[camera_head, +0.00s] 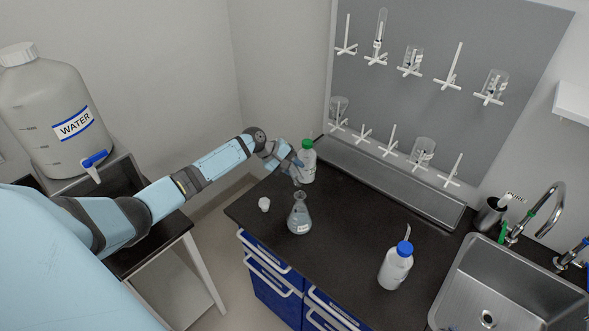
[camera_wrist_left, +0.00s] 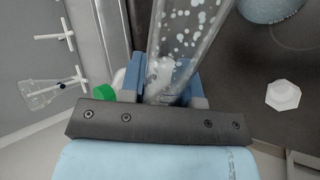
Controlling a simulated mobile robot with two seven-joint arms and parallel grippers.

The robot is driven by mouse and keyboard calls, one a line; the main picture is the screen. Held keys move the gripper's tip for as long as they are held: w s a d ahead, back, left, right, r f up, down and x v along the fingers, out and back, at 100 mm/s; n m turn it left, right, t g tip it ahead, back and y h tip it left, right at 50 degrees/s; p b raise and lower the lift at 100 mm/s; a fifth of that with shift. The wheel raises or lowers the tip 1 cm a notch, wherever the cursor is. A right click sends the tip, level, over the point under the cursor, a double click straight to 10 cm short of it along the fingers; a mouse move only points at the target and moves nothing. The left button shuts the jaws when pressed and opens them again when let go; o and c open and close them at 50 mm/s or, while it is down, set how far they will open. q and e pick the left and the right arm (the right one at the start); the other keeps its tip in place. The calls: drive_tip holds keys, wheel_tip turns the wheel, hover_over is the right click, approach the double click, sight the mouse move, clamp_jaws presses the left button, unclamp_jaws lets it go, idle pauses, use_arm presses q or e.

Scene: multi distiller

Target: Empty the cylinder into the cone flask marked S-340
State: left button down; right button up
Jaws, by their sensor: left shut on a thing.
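My left gripper (camera_head: 293,170) is shut on a clear glass cylinder, above the counter's far left part. In the left wrist view the cylinder (camera_wrist_left: 190,35) stands out between the blue fingers (camera_wrist_left: 167,88), with pale droplets or bubbles in it. In the head view I can barely make the cylinder out. A cone flask (camera_head: 299,217) with grey contents stands upright on the black counter just below the gripper. Its label is too small to read. A rounded part at the top right of the wrist view (camera_wrist_left: 268,8) may be this flask. My right gripper is not in view.
A green-capped bottle (camera_head: 307,163) stands close behind the gripper. A small white piece (camera_head: 264,204) lies left of the flask. A blue-capped bottle (camera_head: 396,266) and sink (camera_head: 500,290) are at right. The black counter (camera_head: 345,225) is clear between flask and blue-capped bottle.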

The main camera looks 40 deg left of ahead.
use_arm(q)
wheel_tip(320, 180, up, 12)
drive_tip(key=w+a, duration=0.2)
drive_tip(key=a, duration=0.1)
drive_tip(key=shift+w+r, duration=0.15)
drive_tip(key=shift+r, duration=0.05)
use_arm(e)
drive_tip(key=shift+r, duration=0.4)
